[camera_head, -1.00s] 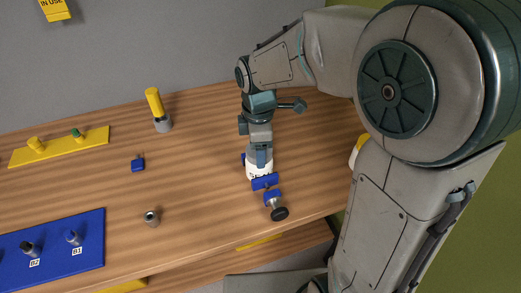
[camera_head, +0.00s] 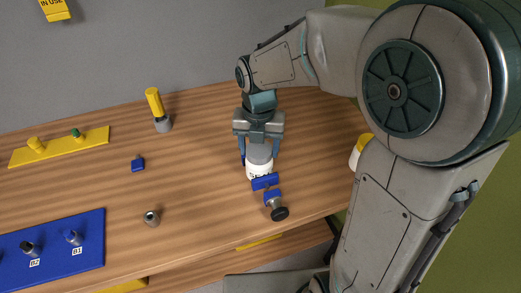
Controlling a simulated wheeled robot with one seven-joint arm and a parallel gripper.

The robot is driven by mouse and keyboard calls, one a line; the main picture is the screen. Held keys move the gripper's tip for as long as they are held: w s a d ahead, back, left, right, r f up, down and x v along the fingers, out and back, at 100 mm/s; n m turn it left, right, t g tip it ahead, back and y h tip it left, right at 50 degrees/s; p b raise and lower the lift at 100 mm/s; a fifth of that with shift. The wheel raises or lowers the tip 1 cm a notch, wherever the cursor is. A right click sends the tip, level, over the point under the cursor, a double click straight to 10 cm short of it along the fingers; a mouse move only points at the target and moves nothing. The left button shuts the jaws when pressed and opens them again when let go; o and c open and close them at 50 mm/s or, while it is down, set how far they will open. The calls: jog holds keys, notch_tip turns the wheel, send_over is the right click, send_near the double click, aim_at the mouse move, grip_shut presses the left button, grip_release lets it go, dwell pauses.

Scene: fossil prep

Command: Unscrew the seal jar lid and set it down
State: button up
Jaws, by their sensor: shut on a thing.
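The seal jar (camera_head: 258,172) is a white jar with dark lettering, partly cut off from view. It stands upright in a blue clamp (camera_head: 265,182) near the front right of the wooden bench. Its grey lid (camera_head: 260,152) shows above the white body, below my wrist. My gripper (camera_head: 259,158) points down over the jar, with one blue finger on each side of the lid. It is shut on the lid. I cannot tell whether the lid is still in the thread.
A black knob (camera_head: 280,214) sticks out in front of the clamp. A yellow-handled tool (camera_head: 154,102), a small blue block (camera_head: 138,163) and a grey nut-like piece (camera_head: 152,217) stand to the left. A blue board (camera_head: 60,262) and a yellow rack (camera_head: 58,148) lie farther left. Bare wood lies between.

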aim_at(259, 149)
jog(key=o, duration=1.4)
notch_tip(259, 149, up, 4)
jog(key=p, duration=0.3)
jog(key=shift+f+p, duration=0.15)
jog(key=shift+p, duration=0.15)
jog(key=shift+f, duration=0.1)
